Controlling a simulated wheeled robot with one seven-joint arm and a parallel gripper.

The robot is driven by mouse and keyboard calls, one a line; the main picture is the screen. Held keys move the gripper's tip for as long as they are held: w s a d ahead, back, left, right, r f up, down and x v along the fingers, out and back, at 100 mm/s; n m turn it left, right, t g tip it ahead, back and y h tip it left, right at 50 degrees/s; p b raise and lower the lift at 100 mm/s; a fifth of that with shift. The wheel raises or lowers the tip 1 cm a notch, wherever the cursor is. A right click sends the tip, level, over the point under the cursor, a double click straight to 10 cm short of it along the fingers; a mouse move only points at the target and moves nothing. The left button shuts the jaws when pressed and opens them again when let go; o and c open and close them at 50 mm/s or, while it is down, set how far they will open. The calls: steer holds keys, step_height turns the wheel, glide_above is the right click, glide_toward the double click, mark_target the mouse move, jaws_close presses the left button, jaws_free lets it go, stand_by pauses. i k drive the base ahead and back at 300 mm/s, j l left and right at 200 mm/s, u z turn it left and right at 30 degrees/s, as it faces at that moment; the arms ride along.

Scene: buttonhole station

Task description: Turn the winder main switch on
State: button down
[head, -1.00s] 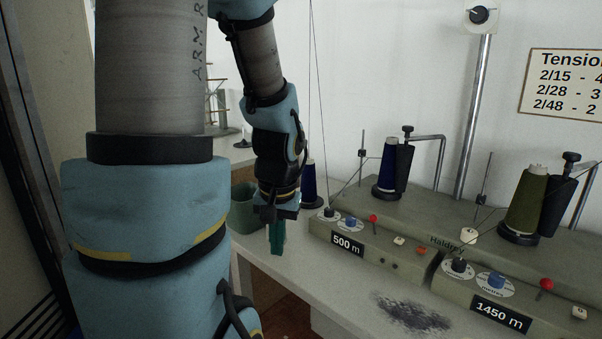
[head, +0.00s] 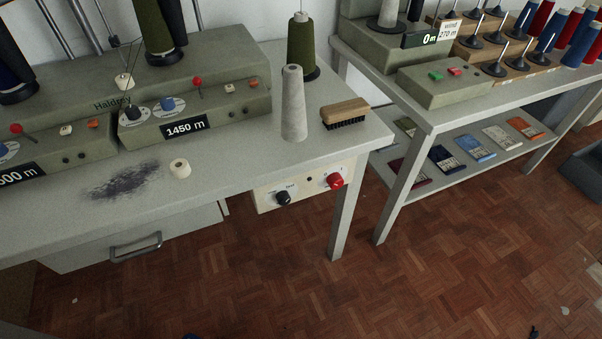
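The winder (head: 60,85) is a long grey-green machine on the left table, with labels reading 1450 m and, partly cut off, 500 m. A cream control panel (head: 307,187) hangs under the table's front edge near its right end. It carries a red rotary knob (head: 335,181) on the right and a black knob (head: 283,198) on the left, with a small dark dot between them. The panel's lettering is too small to read, so I cannot tell the red knob's setting. My gripper is not in view now.
A drawer handle (head: 135,247) juts out below. A second table (head: 450,115) stands right.

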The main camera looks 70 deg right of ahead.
mark_target(335, 179)
steer(key=k+j+z, duration=0.1)
steer(key=z, duration=0.3)
steer(key=k+z, duration=0.15)
steer(key=z, duration=0.25)
steer(key=k+z, duration=0.15)
steer(key=z, duration=0.25)
